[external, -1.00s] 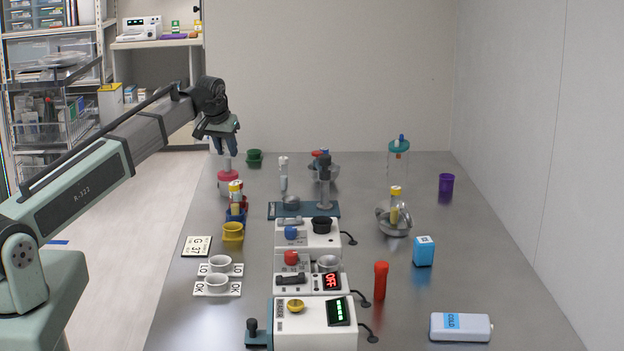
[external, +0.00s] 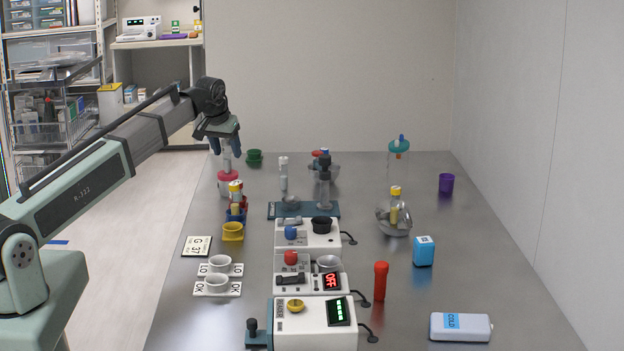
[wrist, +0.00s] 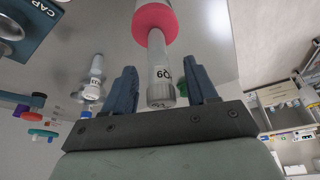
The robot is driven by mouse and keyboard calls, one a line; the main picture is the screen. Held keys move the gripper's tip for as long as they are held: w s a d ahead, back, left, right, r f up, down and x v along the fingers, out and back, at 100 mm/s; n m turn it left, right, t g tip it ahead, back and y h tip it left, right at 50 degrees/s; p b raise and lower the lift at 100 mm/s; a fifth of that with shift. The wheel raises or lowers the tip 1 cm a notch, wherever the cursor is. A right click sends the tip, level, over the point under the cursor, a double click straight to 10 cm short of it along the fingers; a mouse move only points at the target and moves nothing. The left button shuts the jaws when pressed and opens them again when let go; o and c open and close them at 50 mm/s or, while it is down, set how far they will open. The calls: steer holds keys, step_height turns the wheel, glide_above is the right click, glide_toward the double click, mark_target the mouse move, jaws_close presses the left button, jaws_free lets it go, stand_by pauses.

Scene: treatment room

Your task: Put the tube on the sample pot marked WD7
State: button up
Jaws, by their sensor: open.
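A clear tube (external: 227,160) stands upright in a round pink holder (external: 228,177) at the far left of the table. I cannot read WD7 on anything in view.

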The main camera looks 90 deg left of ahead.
steer(key=v, duration=1.2)
